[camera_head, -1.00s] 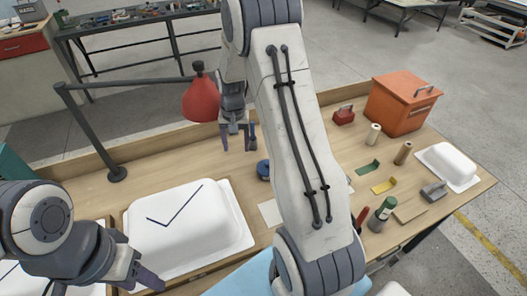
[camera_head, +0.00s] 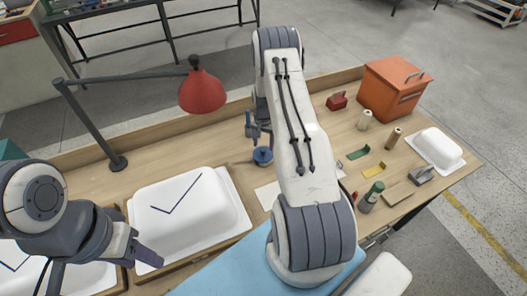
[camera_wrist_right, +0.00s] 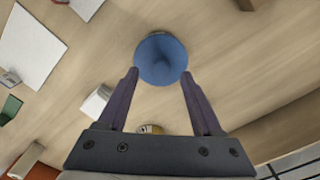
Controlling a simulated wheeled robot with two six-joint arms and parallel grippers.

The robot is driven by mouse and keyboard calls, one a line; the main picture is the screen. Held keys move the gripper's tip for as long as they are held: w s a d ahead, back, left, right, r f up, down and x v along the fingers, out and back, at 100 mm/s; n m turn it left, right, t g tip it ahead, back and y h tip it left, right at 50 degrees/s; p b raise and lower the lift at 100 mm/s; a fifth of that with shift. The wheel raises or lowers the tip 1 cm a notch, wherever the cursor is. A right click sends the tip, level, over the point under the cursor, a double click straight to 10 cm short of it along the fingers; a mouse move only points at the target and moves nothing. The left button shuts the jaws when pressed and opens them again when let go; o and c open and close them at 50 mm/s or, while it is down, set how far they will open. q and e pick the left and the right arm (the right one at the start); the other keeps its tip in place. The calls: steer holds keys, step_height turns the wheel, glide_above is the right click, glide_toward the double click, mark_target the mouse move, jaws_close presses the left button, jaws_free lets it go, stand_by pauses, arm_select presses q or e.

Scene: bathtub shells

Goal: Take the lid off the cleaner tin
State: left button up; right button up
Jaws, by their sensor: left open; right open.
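My right gripper (camera_head: 257,130) is open and points down over the tin, partly hidden by my arm. In the wrist view its fingertips lie either side of the lid's near edge, apart from each other. My left gripper (camera_head: 142,252) is open and empty at the front left.
A red lamp (camera_head: 202,91) on a dark stand (camera_head: 118,163) leans over the bench left of my right arm. White bathtub shells (camera_head: 190,215) stand in front. Bare wood surrounds the tin.

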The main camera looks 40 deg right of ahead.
mark_target(263, 150)
steer(key=shift+f+p, duration=0.5)
steer(key=shift+f, duration=1.15)
jaws_close()
steer(key=shift+r, duration=0.1)
